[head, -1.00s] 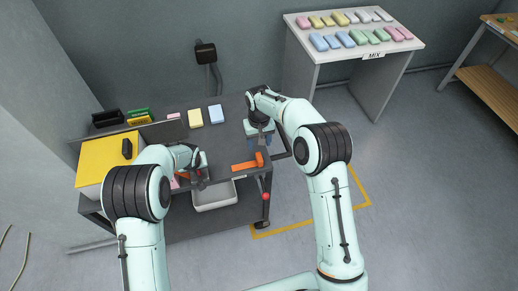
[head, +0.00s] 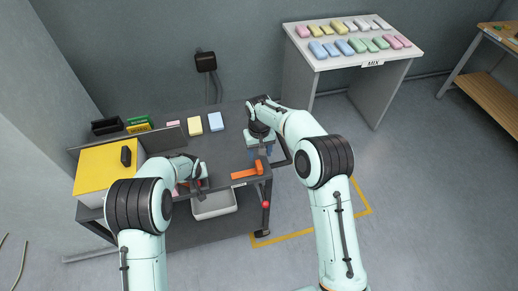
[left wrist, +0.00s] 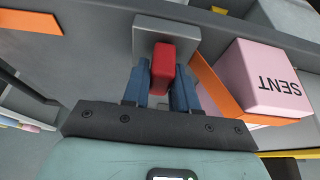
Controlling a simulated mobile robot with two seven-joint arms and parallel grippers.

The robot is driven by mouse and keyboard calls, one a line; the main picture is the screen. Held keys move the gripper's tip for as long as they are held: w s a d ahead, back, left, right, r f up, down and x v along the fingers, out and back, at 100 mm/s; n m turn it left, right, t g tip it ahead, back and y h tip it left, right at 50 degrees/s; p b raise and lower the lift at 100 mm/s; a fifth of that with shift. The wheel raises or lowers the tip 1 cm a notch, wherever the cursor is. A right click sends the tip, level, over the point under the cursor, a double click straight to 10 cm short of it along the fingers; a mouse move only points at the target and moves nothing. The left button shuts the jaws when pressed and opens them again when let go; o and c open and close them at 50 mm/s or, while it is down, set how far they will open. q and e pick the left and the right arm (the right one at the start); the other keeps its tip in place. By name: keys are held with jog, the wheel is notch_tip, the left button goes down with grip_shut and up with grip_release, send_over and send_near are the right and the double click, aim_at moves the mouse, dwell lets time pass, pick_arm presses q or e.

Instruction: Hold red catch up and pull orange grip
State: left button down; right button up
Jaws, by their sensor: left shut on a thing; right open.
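The red catch (left wrist: 162,68) sits between the blue fingers of my left gripper (left wrist: 160,85) in the left wrist view, in front of a grey plate. The gripper is shut on it. In the head view my left gripper (head: 198,184) is at the machine's front left, and its wrist mostly hides the catch. An orange bar (head: 243,174) with an upright orange piece (head: 259,167), seemingly the orange grip, is at the machine's front right. My right gripper (head: 265,150) is open just behind the upright piece; whether they touch is unclear.
A pink block marked SENT (left wrist: 268,80) lies beside an orange strip in the left wrist view. A white bin (head: 214,205) is below the machine's front edge. A red ball knob (head: 266,204) hangs at the right. Yellow (head: 195,126) and blue (head: 216,121) blocks lie behind.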

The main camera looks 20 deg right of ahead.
aim_at(259, 168)
pick_arm(q)
jog(key=c, duration=0.8)
grip_release()
jog(key=b+v, duration=0.1)
jog(key=v, duration=1.2)
jog(key=shift+r+b, duration=0.2)
jog(key=shift+b, duration=0.15)
pick_arm(e)
jog(key=f, duration=0.1)
jog(key=s+f, duration=0.1)
jog(key=f, duration=0.1)
jog(key=shift+s+f, duration=0.1)
jog(key=shift+s, duration=0.25)
